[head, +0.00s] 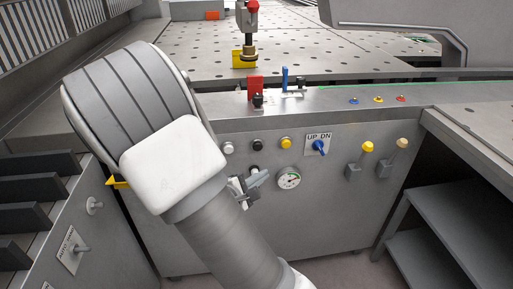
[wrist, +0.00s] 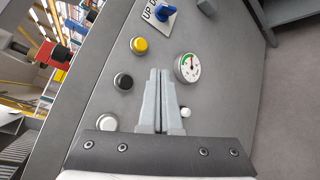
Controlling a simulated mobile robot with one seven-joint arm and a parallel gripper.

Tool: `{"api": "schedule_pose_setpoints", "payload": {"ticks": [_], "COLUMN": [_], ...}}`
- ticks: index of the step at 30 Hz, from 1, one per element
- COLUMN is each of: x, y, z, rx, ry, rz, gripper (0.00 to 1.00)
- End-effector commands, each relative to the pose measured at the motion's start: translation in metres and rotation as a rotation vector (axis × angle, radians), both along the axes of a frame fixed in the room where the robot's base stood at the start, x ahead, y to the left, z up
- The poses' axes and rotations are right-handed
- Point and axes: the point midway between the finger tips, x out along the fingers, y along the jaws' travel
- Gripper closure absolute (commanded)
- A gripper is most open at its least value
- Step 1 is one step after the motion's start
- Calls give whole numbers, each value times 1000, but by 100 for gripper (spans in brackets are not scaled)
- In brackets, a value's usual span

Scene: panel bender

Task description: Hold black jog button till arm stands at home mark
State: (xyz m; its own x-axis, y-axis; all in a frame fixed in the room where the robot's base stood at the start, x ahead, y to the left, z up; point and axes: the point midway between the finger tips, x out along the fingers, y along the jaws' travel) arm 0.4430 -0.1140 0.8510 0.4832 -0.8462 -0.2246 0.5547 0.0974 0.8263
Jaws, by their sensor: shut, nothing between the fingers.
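The black jog button (head: 257,145) sits on the grey front panel between a white button (head: 228,148) and a yellow button (head: 286,143). In the wrist view the black button (wrist: 123,81) is left of my fingertips, with a visible gap. My gripper (head: 252,180) is shut and empty, in front of the panel below the button row; it also shows in the wrist view (wrist: 160,74). A red-topped post with a dark foot (head: 249,45) stands over the perforated table, close to a yellow piece (head: 237,59). I cannot tell which piece is the home mark.
A gauge (head: 289,179) is right of my gripper, below a blue UP DN switch (head: 320,147). A red plate (head: 256,86) and a blue piece (head: 285,78) stand on the ledge above. A shelf unit (head: 455,190) borders the right.

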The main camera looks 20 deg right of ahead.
Motion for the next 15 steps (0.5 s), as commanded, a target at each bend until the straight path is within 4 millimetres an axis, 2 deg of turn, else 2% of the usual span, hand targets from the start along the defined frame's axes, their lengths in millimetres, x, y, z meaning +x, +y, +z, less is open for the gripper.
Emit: {"api": "schedule_pose_setpoints", "payload": {"ticks": [8,15], "x": [3,28], "y": [-1,-9], "z": [0,1], "rx": [2,1], "ry": [-1,-1], "rz": [-2,-3], "gripper": [100,100]}}
